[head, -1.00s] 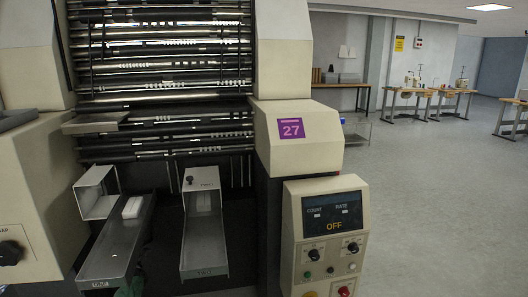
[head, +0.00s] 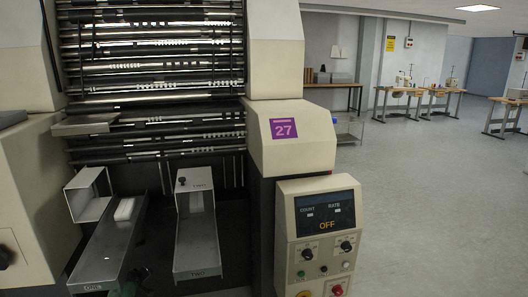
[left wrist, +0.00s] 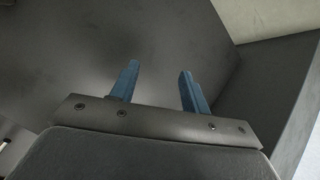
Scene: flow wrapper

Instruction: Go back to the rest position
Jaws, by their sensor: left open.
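My left gripper (left wrist: 158,85) shows in the left wrist view with its two blue fingers apart and nothing between them. A plain dark grey surface lies beyond the fingers. In the head view neither gripper can be made out; a small dark green shape sits at the bottom edge below chute one. The flow wrapper (head: 290,150) carries a purple 27 label. A white block (head: 124,209) lies in the upper part of chute one (head: 100,255). Chute two (head: 196,245) looks empty.
The control panel (head: 318,240) reads OFF and stands right of the chutes. The cream machine housing (head: 30,200) closes off the left. Open grey floor (head: 430,210) lies to the right, with work tables (head: 419,92) far back.

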